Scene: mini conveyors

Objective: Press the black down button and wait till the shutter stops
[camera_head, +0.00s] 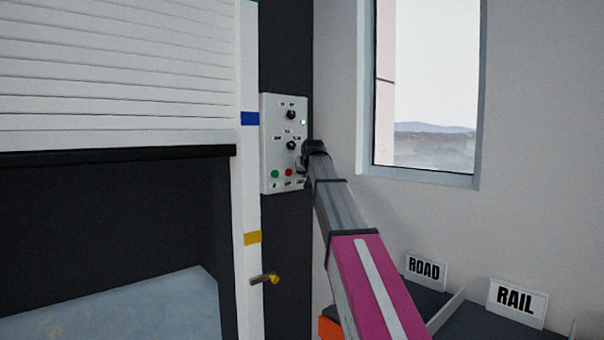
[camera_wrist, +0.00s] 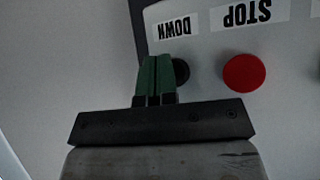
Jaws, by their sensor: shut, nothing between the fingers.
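A light grey control panel (camera_head: 267,150) is on the dark wall post. In the wrist view the panel (camera_wrist: 215,45) appears upside down, with a DOWN label (camera_wrist: 174,30) above a round black button (camera_wrist: 182,71). My gripper (camera_wrist: 157,60) is shut and empty. Its green fingertips overlap the left part of the black button in that view; I cannot tell whether they touch it. In the head view my arm hides this lower right corner of the panel. The white slatted shutter (camera_head: 115,75) is partly lowered, its black bottom edge (camera_head: 115,155) above a dark opening.
A red STOP button (camera_wrist: 244,72) is just right of the black button in the wrist view. A green button (camera_head: 275,174) and two black knobs (camera_head: 291,115) are also on the panel. ROAD (camera_head: 426,271) and RAIL (camera_head: 516,300) signs stand at lower right.

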